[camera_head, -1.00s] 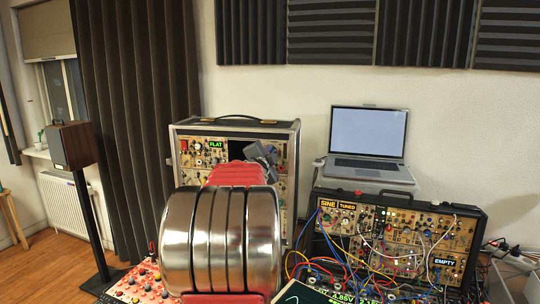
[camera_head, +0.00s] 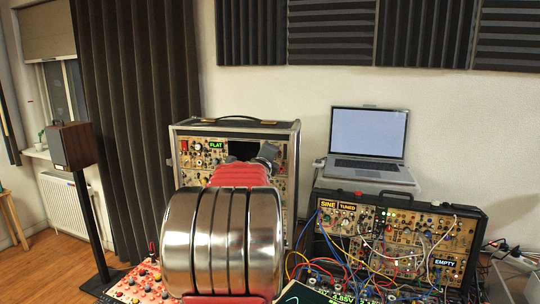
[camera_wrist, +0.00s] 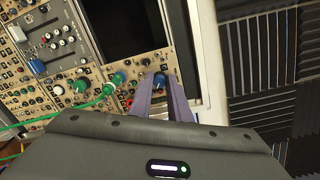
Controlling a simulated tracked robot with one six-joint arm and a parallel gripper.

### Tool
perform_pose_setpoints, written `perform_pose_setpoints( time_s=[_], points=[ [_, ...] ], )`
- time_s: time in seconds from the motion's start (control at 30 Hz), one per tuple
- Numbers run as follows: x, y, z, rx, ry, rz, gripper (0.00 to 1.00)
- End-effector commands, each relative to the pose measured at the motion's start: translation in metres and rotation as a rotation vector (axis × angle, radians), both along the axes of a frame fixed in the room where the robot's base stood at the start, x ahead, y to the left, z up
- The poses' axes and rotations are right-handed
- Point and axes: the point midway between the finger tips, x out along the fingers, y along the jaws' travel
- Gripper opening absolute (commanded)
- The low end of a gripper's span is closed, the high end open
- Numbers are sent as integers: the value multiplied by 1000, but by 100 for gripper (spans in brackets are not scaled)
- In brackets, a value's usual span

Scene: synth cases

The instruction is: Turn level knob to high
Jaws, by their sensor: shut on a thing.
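In the wrist view, my gripper (camera_wrist: 161,88) has its two purple-grey fingers closed around a small dark blue knob (camera_wrist: 160,79) near the lower right edge of a beige synth panel. The knob's label and pointer are too small to read, so I cannot tell its setting or whether it is marked level. In the head view, my gripper (camera_head: 267,152) shows small and grey in front of the upright synth case (camera_head: 234,127), beyond my arm. The knob is hidden there.
A teal knob (camera_wrist: 119,78) sits just left of the held one. A green cable (camera_wrist: 75,112) runs off left. A dark screen opening (camera_wrist: 128,28) lies above. In the head view, a second synth case (camera_head: 455,216) with many cables and a laptop (camera_head: 367,138) stand right.

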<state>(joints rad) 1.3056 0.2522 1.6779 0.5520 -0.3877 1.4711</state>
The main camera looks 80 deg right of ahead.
Motion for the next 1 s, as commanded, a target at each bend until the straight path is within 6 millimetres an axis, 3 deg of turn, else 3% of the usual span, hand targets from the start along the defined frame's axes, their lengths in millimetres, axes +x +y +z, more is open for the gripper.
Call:
perform_pose_setpoints(
  time_s=[0.33, 0.8, 0.83, 1.0],
  points=[
    [-2, 0, -7, 19, -147, -2, 0],
    [-2, 0, -8, 22, -164, -2, 0],
    [-2, 0, -8, 22, -164, -2, 18],
    [-1, 0, -6, 18, -163, -2, 30]
  ],
)
